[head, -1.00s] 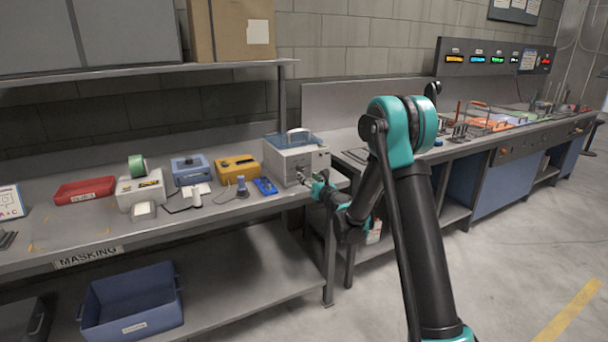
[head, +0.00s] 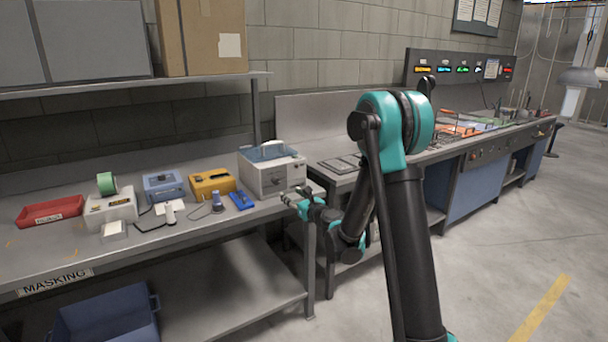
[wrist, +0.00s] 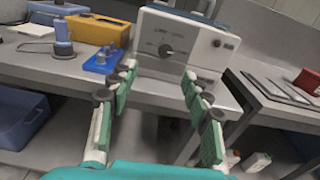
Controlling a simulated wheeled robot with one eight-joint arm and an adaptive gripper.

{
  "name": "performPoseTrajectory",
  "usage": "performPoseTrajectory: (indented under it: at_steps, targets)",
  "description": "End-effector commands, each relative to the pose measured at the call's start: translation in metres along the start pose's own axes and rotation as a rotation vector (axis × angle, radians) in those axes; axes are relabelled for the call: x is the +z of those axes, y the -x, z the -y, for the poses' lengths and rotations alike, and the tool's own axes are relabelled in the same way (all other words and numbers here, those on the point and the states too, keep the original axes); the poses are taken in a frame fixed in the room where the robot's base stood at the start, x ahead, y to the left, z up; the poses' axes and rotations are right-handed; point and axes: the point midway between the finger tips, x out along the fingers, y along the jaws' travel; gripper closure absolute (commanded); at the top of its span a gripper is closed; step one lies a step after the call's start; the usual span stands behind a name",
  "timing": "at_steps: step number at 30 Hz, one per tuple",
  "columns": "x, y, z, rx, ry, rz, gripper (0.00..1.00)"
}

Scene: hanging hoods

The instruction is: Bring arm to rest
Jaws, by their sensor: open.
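My gripper (head: 295,198) is at the front right corner of the masking bench, in front of a grey box-shaped device with a dial (head: 272,173). In the wrist view my gripper (wrist: 160,85) shows two green-padded fingers spread wide apart. Nothing is between them. The device's front with its dial (wrist: 180,48) stands beyond the fingertips. My arm is bent, with its elbow high at the middle right of the head view. I cannot tell the exact gap between the fingertips and the device.
The masking bench (head: 150,262) holds a red tray (head: 50,212), a yellow box (head: 212,182) and a blue block (head: 241,200). A blue bin (head: 105,318) is on the lower shelf. A long process bench (head: 490,150) runs right. The floor (head: 500,260) at right is clear.

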Motion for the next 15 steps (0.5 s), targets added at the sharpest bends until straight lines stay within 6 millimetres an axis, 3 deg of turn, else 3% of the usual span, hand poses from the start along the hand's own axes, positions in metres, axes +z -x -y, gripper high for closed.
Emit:
performPoseTrajectory:
  at_steps: [3,7,15]
  targets:
    - [0.011,0.033,-0.007,0.058,0.294,-0.057,0.51]
    - [0.01,0.074,-0.015,0.148,0.648,-0.135,0.51]
    - [-0.021,0.178,-0.025,0.411,1.321,-0.314,0.51]
